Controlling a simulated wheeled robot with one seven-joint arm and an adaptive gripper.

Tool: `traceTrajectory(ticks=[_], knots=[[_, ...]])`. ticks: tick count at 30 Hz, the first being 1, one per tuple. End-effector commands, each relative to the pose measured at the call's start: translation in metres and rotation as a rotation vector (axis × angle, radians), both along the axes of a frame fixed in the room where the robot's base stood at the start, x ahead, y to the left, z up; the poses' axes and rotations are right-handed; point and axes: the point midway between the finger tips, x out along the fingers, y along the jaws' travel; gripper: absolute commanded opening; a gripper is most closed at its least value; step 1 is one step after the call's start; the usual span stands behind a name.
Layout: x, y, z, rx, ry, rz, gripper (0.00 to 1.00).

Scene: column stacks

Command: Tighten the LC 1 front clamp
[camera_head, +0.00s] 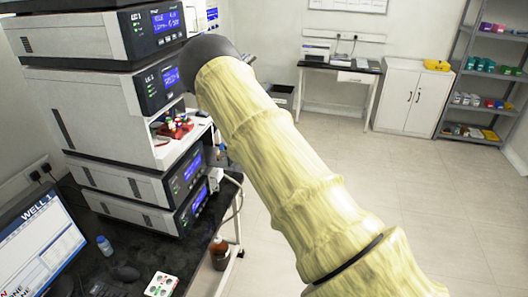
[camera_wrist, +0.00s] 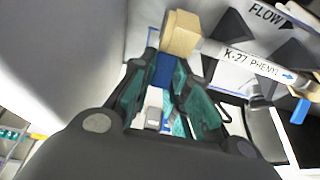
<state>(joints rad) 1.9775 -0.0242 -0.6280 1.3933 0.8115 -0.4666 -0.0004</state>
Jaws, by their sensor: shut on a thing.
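In the wrist view my gripper (camera_wrist: 167,78) has its teal-lined fingers on either side of a blue clamp piece (camera_wrist: 163,68) and is shut on it. The blue piece sits just below a tan end fitting (camera_wrist: 181,33) of the column (camera_wrist: 252,62), labelled K-27 PHENYL. A second blue clamp piece (camera_wrist: 300,110) shows at the column's right. I cannot read which clamp is marked front. In the head view the LC 1 stack (camera_head: 95,95) stands at the left; my arm's sleeve and dark wrist reach to its front and hide my gripper.
A monitor (camera_head: 40,250), a blue-capped bottle (camera_head: 104,245) and a white tray (camera_head: 161,285) are on the dark bench. A brown bottle (camera_head: 219,252) stands beside the stack. Coloured fittings (camera_head: 175,127) lie in an open bay. The floor to the right is clear.

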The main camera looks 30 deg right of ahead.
Motion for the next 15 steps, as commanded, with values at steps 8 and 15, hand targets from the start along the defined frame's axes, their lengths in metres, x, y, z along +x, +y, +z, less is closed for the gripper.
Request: traceTrajectory(ticks=[8,15], knots=[[0.0022,-0.0016,0.0023,0.006,0.002,0.000,0.00],[0.0021,-0.0017,0.0025,0.006,0.002,0.000,0.20]])
